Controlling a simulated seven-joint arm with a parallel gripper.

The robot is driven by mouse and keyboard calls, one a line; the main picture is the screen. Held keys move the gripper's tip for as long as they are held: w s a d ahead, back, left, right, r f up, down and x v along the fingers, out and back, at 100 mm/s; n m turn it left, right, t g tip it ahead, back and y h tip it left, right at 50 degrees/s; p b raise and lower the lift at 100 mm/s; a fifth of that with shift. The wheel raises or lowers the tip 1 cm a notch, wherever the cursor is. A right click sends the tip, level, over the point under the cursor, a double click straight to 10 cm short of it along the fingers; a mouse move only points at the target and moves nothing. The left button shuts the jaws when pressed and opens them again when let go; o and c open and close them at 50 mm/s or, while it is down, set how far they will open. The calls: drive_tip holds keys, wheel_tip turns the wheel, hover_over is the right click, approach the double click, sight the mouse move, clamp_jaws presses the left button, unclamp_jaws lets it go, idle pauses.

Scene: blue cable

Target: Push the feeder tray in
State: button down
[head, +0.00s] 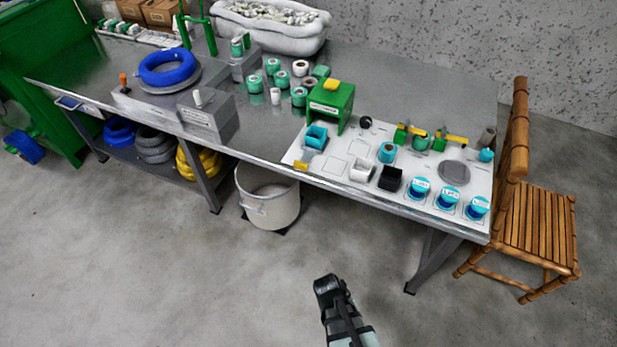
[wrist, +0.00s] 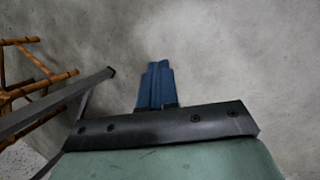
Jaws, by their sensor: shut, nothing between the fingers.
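A green box-shaped housing (head: 331,104) with a yellow piece on top stands on the white board on the bench. A small cyan open tray (head: 316,136) sits at its front lower left and looks like the feeder tray. It appears to stick out of the housing, but the join is too small to make out. My gripper (head: 325,284) is over the floor in front of the bench, well apart from the tray. In the wrist view its blue fingers (wrist: 157,85) are together, empty, with bare floor beyond them.
The white board (head: 300,152) also holds a white cup (head: 362,169), a black cup (head: 390,178) and several cyan-lidded pots. A white bucket (head: 268,205) stands below the bench's front edge. A bamboo chair (head: 540,220) is at the right. The floor around my gripper is clear.

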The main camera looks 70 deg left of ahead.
sight(300, 166)
drive_tip(key=s+a+r+n+t+y, duration=0.3)
drive_tip(key=s+a+r+n, duration=0.15)
drive_tip(key=a, duration=0.35)
drive_tip(key=s+a+r+n+t+y, duration=0.3)
drive_tip(key=s+a+r+n, duration=0.15)
drive_tip(key=a, duration=0.45)
drive_tip(key=a+r+n+t+y, duration=0.5)
drive_tip(key=a+r+n+y, duration=0.5)
drive_tip(key=a+r+n, duration=0.5)
drive_tip(key=w+a+n, duration=0.1)
drive_tip(key=w+a, duration=0.3)
drive_tip(key=w+a+n, duration=0.2)
drive_tip(key=w+a, duration=0.2)
drive_tip(key=a, duration=0.1)
drive_tip(key=shift+w+f, duration=0.1)
drive_tip(key=shift+w, duration=0.3)
